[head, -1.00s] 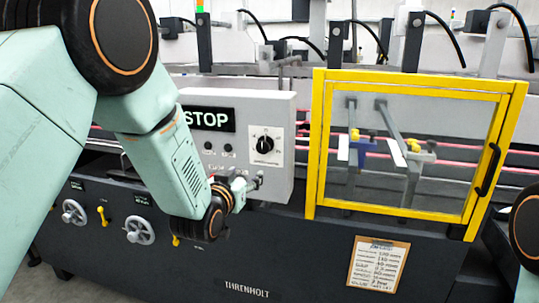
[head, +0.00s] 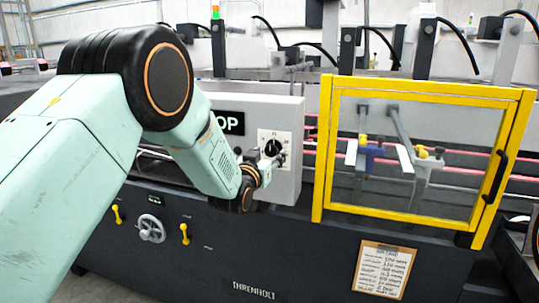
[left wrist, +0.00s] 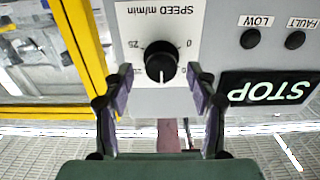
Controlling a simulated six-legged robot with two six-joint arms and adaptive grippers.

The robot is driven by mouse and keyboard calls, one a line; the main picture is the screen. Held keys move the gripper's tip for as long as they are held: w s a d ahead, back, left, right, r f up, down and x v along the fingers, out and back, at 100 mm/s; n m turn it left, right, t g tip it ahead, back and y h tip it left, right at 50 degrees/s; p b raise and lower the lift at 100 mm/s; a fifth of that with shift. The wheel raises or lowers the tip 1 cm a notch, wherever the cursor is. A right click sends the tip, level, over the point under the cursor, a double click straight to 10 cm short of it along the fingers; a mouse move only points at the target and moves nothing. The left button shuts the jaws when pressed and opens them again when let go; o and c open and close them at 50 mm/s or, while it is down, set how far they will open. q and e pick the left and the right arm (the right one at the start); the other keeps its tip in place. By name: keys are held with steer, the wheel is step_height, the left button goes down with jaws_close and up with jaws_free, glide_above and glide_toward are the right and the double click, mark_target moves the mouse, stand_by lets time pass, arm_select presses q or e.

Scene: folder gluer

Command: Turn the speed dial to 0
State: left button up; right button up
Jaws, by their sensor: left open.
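The speed dial (left wrist: 161,62) is a black round knob on a white plate marked SPEED m/min, upside down in the left wrist view. Its white pointer line points toward the bottom of that picture, away from the 0 printed at its upper right. In the head view the dial (head: 274,145) is partly hidden by my left gripper (head: 270,162). In the left wrist view the left gripper (left wrist: 162,78) is open, its purple-grey fingers on either side of the knob with gaps between. Contact is not visible. My right gripper is not in view.
The grey control box (head: 287,185) carries a STOP display (left wrist: 268,88) and FAULT and LOW lamps (left wrist: 272,40). A yellow-framed guard door (head: 322,150) stands just right of the box. A clipboard (head: 382,270), handwheel (head: 151,229) and yellow levers (head: 184,234) are on the dark front below.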

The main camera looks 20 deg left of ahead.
arm_select(q)
steer(key=shift+w+a+f, duration=0.15)
steer(key=shift+w+a, duration=0.05)
steer(key=shift+w, duration=0.3)
steer(key=shift+s, duration=0.1)
steer(key=shift+d, duration=0.25)
steer(key=shift+c, duration=1.3)
steer(key=shift+a, duration=0.2)
steer(key=c, duration=0.5)
steer(key=shift+d, duration=0.1)
steer(key=c, duration=0.4)
